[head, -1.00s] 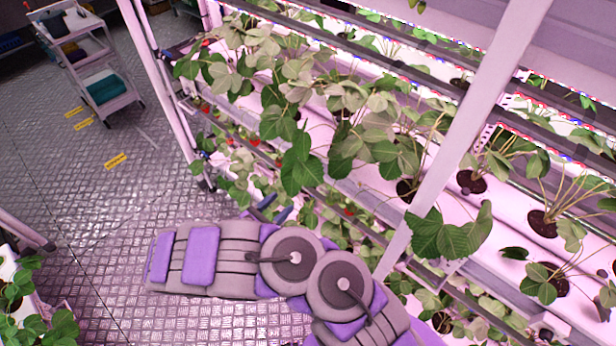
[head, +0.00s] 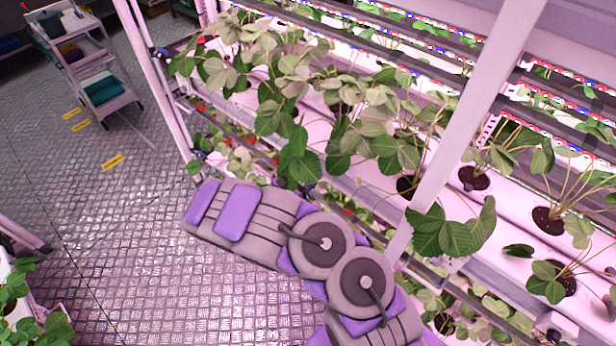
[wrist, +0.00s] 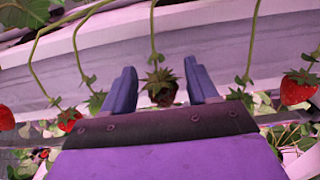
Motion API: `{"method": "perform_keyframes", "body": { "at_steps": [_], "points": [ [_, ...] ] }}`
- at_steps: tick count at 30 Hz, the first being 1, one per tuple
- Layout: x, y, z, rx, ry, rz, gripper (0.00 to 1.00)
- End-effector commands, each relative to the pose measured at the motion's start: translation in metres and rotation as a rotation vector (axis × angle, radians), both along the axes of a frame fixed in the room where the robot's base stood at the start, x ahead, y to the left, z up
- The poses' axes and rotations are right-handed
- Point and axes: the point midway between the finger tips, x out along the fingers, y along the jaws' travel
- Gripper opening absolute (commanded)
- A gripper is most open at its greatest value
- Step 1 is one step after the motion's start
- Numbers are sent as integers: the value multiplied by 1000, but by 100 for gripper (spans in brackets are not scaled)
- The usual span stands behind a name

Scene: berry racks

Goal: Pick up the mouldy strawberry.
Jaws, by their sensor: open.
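A dark, dull strawberry (wrist: 163,97), which looks like the mouldy one, hangs from a thin stem in the wrist view. Its green cap faces up and its lower part is hidden behind my gripper's body. My gripper (wrist: 163,82) is open, with one blue finger on each side of this berry. A gap shows between each finger and the berry, and I cannot tell how deep the berry sits between them. In the head view my gripper is hidden behind my arm and the leaves.
Red strawberries hang at the right (wrist: 298,88), at the left (wrist: 69,120) and at the far left (wrist: 5,118) of the wrist view. A pale rack post (head: 470,130) stands close to my arm. A cart (head: 95,80) stands far left; the metal floor (head: 110,210) is clear.

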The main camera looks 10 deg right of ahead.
Motion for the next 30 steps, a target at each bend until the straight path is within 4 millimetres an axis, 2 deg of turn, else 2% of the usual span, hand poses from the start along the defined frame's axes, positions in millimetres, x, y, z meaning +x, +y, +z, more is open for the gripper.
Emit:
{"method": "perform_keyframes", "body": {
  "at_steps": [3, 10, 20, 30],
  "points": [
    [5, -6, 0, -1, -1, 1, 59],
    [5, -5, 0, -3, 0, 2, 59],
    [5, -6, 0, -1, 1, 1, 27],
    [5, -6, 0, -1, 1, 1, 26]
  ]
}}
